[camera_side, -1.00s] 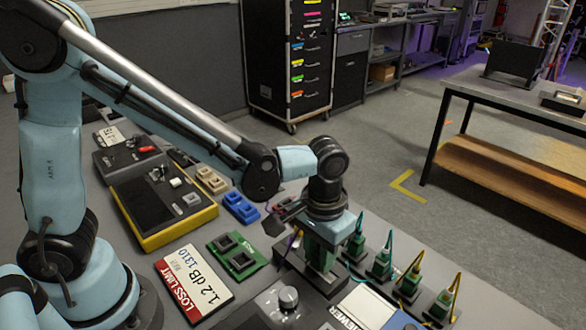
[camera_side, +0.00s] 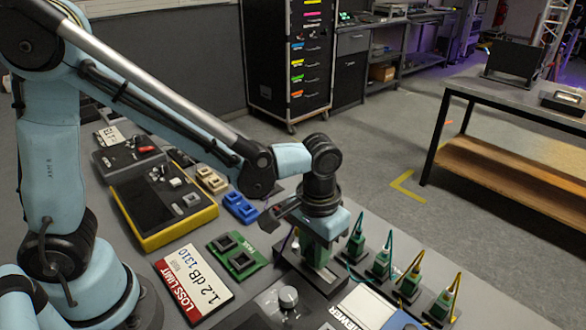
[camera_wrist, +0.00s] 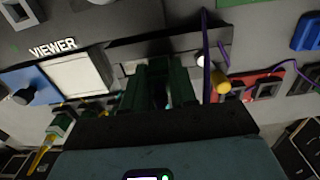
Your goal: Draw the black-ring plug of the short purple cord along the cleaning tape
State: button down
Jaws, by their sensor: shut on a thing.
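My gripper (camera_side: 317,256) has green fingers and points down over a dark cleaner block (camera_side: 332,281). In the wrist view the fingers (camera_wrist: 158,92) are close together, shut on the plug, which they hide along with its black ring. The purple cord (camera_side: 287,238) shows beside the gripper, and in the wrist view (camera_wrist: 205,52) it runs down to the right of the fingers. A pale strip on the block, apparently the cleaning tape (camera_wrist: 188,57), lies just beyond the fingers. I cannot tell whether the plug touches it.
Several green plugs with teal and yellow cords (camera_side: 380,264) stand in holders close to the right. A viewer (camera_side: 362,308) and a knobbed box (camera_side: 283,305) are in front. A green adapter board (camera_side: 236,255) and a loss-limit sign (camera_side: 193,283) lie to the left.

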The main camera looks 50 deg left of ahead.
jog(key=shift+a+r, duration=0.1)
jog(key=shift+r, duration=0.05)
jog(key=shift+r, duration=2.65)
